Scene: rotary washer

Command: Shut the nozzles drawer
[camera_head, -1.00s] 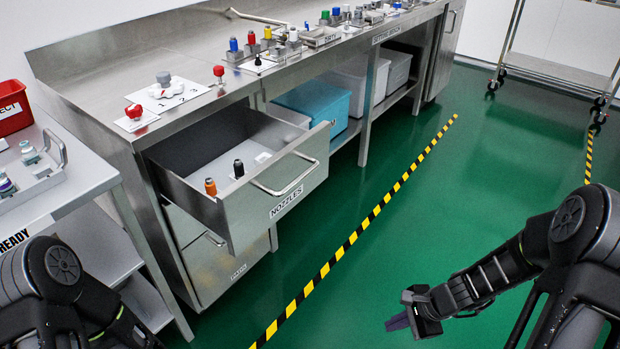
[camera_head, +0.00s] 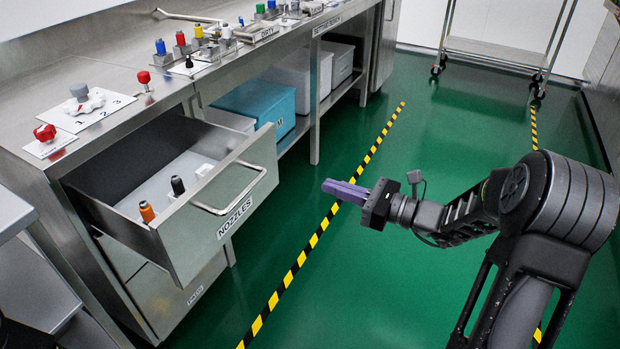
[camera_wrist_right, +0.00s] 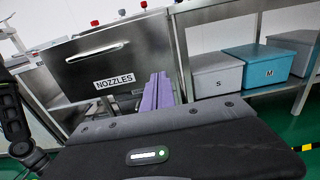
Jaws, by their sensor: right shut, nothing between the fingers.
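The nozzles drawer (camera_head: 222,213) stands pulled out from the steel bench in the head view. Its front carries a bar handle and a NOZZLES label. An orange nozzle (camera_head: 147,211), a black nozzle (camera_head: 177,186) and a white piece lie inside it. The drawer front (camera_wrist_right: 108,62) also shows in the right wrist view, with the purple fingers overlapping its right edge. My right gripper (camera_head: 345,190) is shut and empty, out over the floor to the right of the drawer, its fingers pointing left toward it. It is apart from the handle. My left gripper is not in view.
A closed lower drawer (camera_head: 185,285) sits under it. Blue (camera_head: 258,105) and grey bins stand on the bench's lower shelf. Knobs and coloured fittings line the benchtop (camera_head: 110,75). A wheeled cart (camera_head: 500,50) stands at the back. The green floor right of the drawer is free.

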